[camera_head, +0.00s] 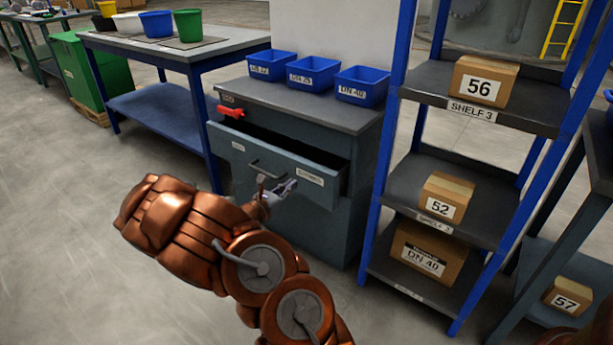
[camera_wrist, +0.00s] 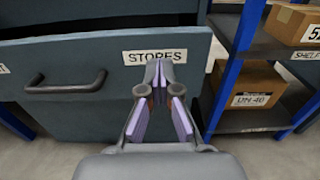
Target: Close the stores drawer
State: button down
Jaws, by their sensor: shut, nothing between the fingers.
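The stores drawer (camera_head: 240,155) is the grey-blue drawer of the cabinet, and it stands pulled out, with its dark inside showing behind the front. In the wrist view its front (camera_wrist: 60,65) fills the left and middle, with a STORES label (camera_wrist: 155,57) and a dark bar handle (camera_wrist: 65,82). My gripper (camera_head: 288,187) is at the drawer front, right of the handle. In the wrist view my gripper (camera_wrist: 157,72) is shut and empty, with its tips just below the STORES label. I cannot tell whether the tips touch the front.
Blue bins (camera_head: 313,73) stand on the cabinet top (camera_head: 300,104). A red handle-like part (camera_head: 231,112) sits at the cabinet's upper left. A blue-framed shelf rack (camera_head: 383,150) with boxes stands close on the right. A workbench (camera_head: 180,50) stands left. The floor at left is clear.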

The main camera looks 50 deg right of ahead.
aim_at(312, 168)
jog(key=shift+s+d+b, duration=0.1)
jog(key=shift+d+b, duration=1.15)
jog(key=shift+d, duration=3.1)
